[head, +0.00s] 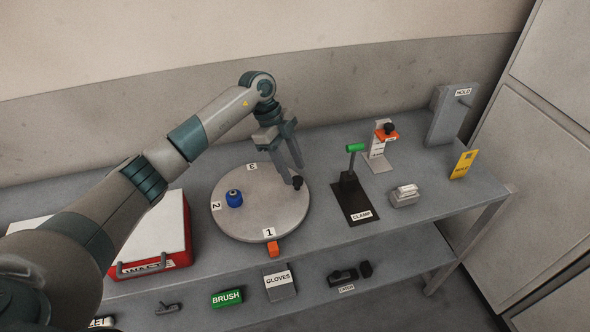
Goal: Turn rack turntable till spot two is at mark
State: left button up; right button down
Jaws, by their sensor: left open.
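The rack turntable (262,210) is a round beige disc on the grey table. Its labels read 1 at the front, 2 at the left and 3 at the back. The orange mark (273,249) is at the disc's front edge, close to label 1. A blue round part (234,199) sits on the disc near label 2. A black knob (297,184) stands near the disc's right edge. My left gripper (295,174) is open and points down at the knob, its fingertips close to it; I cannot tell whether they touch. My right gripper is out of view.
A red and white waste box (160,235) stands left of the disc. A lower shelf holds gloves (280,284) and a brush (227,298).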

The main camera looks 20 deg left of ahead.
pick_arm(q)
jog(key=shift+x, duration=1.35)
grip_shut()
